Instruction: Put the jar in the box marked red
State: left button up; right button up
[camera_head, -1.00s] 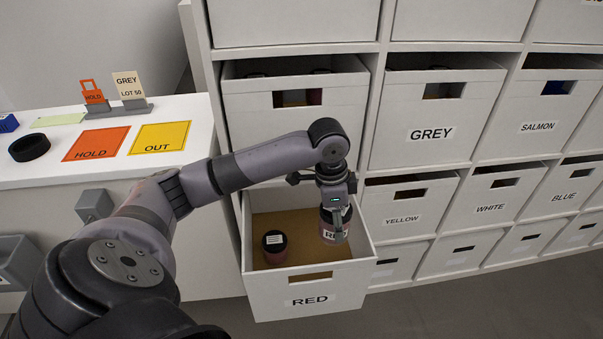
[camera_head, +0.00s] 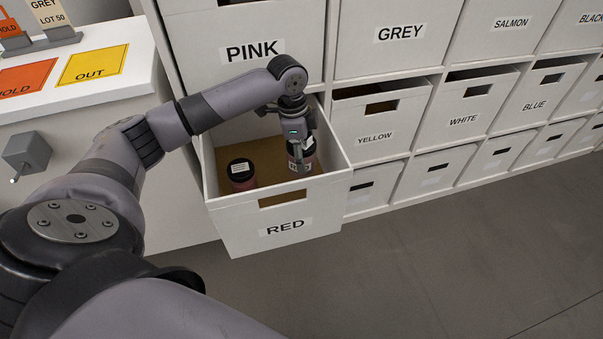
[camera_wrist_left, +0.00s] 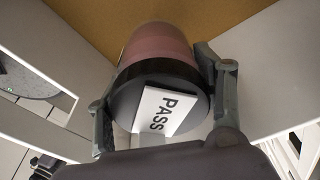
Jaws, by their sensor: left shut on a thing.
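The box marked RED (camera_head: 232,222) is pulled out of the shelf, open at the top. My left gripper (camera_head: 300,163) points down inside its right side, shut on a jar (camera_head: 292,161). In the left wrist view the jar (camera_wrist_left: 158,45) has a pinkish body and a dark lid with a PASS label (camera_wrist_left: 165,108), between both fingers. The brown box floor shows beyond it; I cannot tell whether the jar touches it. Another jar (camera_head: 241,173), dark-lidded with a white label, stands in the left part of the box. My right gripper is not in view.
Boxes marked PINK (camera_head: 205,45), GREY (camera_head: 390,55) and YELLOW (camera_head: 375,120) surround the red one in the shelf. A white counter (camera_head: 120,78) with the OUT card (camera_head: 92,66) stands at left. The floor at lower right is clear.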

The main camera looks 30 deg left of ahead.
pick_arm(q)
notch_tip(320, 180, down, 4)
jog(key=shift+b, duration=0.3)
notch_tip(320, 180, down, 4)
jog(key=shift+r+b, duration=0.15)
jog(key=shift+b, duration=0.35)
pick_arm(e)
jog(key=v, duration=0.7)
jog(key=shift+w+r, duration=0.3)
pick_arm(q)
jog(key=shift+f, duration=0.2)
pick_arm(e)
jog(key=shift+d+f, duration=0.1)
pick_arm(q)
jog(key=o, duration=1.4)
jog(key=shift+r, duration=0.1)
